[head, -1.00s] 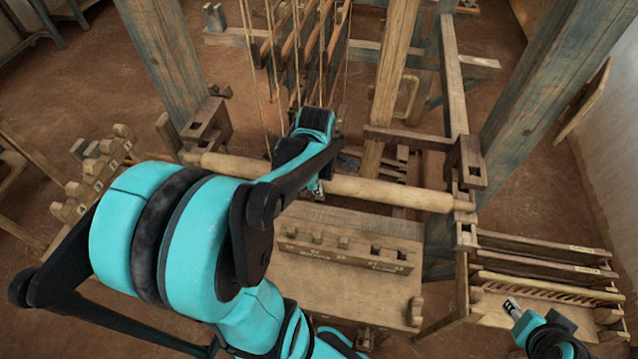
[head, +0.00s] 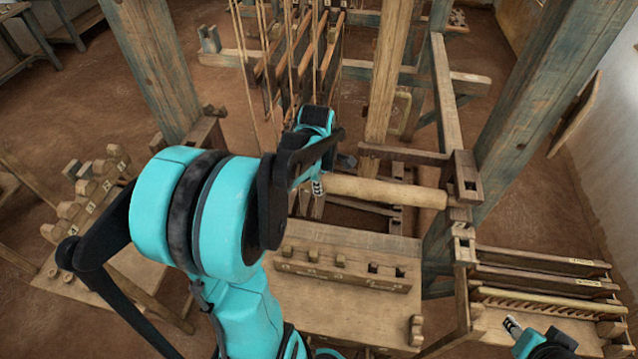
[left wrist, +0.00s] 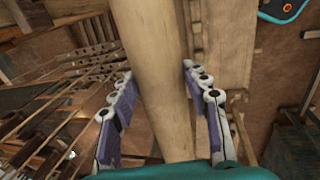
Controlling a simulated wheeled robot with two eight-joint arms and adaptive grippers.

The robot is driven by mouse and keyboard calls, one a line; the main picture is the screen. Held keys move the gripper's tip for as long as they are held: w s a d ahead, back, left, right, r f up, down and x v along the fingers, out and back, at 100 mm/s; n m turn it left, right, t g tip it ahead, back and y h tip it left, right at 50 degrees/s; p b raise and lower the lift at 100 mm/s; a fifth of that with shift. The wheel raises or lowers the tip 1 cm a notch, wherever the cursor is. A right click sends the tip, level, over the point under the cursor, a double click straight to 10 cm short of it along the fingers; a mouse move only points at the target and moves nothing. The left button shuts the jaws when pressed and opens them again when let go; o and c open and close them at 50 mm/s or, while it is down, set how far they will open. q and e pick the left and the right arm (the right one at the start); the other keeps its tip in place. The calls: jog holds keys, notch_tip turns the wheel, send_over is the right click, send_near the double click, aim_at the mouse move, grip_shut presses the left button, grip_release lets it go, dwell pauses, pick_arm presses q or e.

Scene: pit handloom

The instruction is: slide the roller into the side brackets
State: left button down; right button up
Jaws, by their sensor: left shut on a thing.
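The roller (head: 390,191) is a pale round wooden bar lying crosswise in the loom in the head view. Its right end is close to the right bracket (head: 467,180); I cannot tell whether it is seated. Its left part is hidden behind my left arm, which also covers part of the area by the left bracket (head: 205,128). My left gripper (head: 317,187) is shut on the roller near its middle. In the left wrist view the roller (left wrist: 155,60) runs between the gripper's two fingers (left wrist: 160,95). My right gripper (head: 512,326) shows only partly at lower right, away from the roller.
A bench board (head: 345,312) with a pegged wooden block (head: 342,271) lies in front of the roller. A slatted rack (head: 545,290) stands at right, beside my right gripper. Thick upright posts (head: 150,70) flank the loom, with cords and hanging frames behind.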

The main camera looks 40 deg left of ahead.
pick_arm(q)
jog(key=w+a+b, duration=0.1)
jog(key=w+a, duration=0.2)
jog(key=w, duration=0.3)
jog(key=shift+f, duration=0.4)
jog(key=shift+a, duration=0.15)
dwell(0.4)
jog(key=c, duration=0.7)
grip_release()
notch_tip(320, 180, up, 12)
jog(key=s+d, duration=0.1)
jog(key=s, duration=0.1)
jog(key=shift+d, duration=0.15)
